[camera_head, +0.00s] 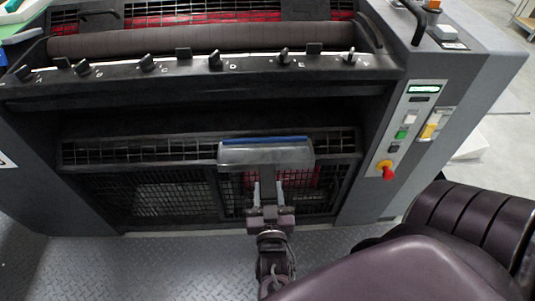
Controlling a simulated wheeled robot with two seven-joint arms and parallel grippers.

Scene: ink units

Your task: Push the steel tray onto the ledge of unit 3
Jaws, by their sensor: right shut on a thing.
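The steel tray (240,156) is a grey, shallow piece with a blue strip along its far edge. It is in front of the ink unit's lower grille, right of the middle of the unit. My right gripper (268,193) is below it in the picture, shut on its near side. The dark unit (200,105) has an open recess above a slotted ledge (130,151). The tray overlaps this ledge in the picture; I cannot tell whether they touch. The unit's number is not readable. My left gripper is not in view.
A lettered bar with several levers (215,58) runs under a dark roller (200,40). On the right is a control panel with a red knob (386,169). The tread-plate floor (140,262) is clear at the lower left. My arm fills the lower right.

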